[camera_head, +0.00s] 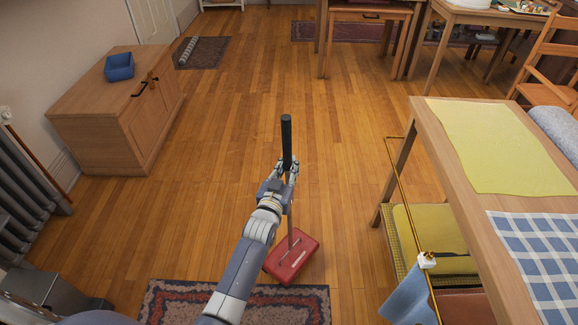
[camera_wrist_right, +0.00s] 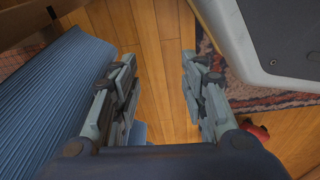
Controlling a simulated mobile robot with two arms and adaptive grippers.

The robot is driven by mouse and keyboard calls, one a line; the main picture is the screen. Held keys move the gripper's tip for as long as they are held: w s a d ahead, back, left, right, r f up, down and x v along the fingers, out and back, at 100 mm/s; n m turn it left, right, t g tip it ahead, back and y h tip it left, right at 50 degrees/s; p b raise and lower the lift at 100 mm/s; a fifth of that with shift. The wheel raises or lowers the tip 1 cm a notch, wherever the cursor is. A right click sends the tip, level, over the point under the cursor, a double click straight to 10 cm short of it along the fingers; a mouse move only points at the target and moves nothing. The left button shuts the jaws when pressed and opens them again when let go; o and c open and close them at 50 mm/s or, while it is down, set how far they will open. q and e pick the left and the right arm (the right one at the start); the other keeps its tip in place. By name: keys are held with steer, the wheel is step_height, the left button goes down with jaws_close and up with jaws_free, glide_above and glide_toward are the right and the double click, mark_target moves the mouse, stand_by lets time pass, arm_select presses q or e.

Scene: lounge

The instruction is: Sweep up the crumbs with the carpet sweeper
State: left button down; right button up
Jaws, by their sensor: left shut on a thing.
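The carpet sweeper has a red head (camera_head: 291,256) flat on the wooden floor and an upright handle with a black grip (camera_head: 286,140). My left gripper (camera_head: 288,172) is shut on the handle just below the black grip. A small red part (camera_wrist_right: 255,129) at the right of the right wrist view looks like the sweeper's head. My right gripper (camera_wrist_right: 158,64) is open and empty above the floor in that view; it does not show in the head view. I cannot make out any crumbs.
A patterned rug (camera_head: 165,304) lies in front. A table (camera_head: 437,133) with yellow and checked cloths stands right, with a rail and hanging blue cloth (camera_head: 407,299) beside it. A wooden cabinet (camera_head: 91,120) stands left. The middle floor is clear.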

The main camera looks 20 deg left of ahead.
mark_target(286, 156)
arm_select(q)
steer(key=shift+w+r+p, duration=0.1)
steer(key=shift+r+p, duration=0.4)
steer(key=shift+r, duration=0.45)
steer(key=shift+r+p, duration=0.65)
arm_select(e)
steer(key=s+d+f, duration=0.1)
steer(key=s+f, duration=0.3)
steer(key=s, duration=0.3)
steer(key=shift+s+f+g, duration=0.35)
steer(key=shift+s+g, duration=0.05)
arm_select(q)
steer(key=shift+r, duration=0.1)
arm_select(e)
steer(key=shift+d, duration=0.1)
arm_select(q)
steer(key=shift+r, duration=0.15)
steer(key=shift+r+p, duration=0.55)
steer(key=shift+p, duration=0.3)
steer(key=shift+r+p, duration=0.75)
steer(key=shift+p, duration=0.05)
arm_select(e)
steer(key=s+d, duration=0.1)
steer(key=s, duration=0.5)
steer(key=shift+d, duration=0.2)
steer(key=shift+s, duration=0.1)
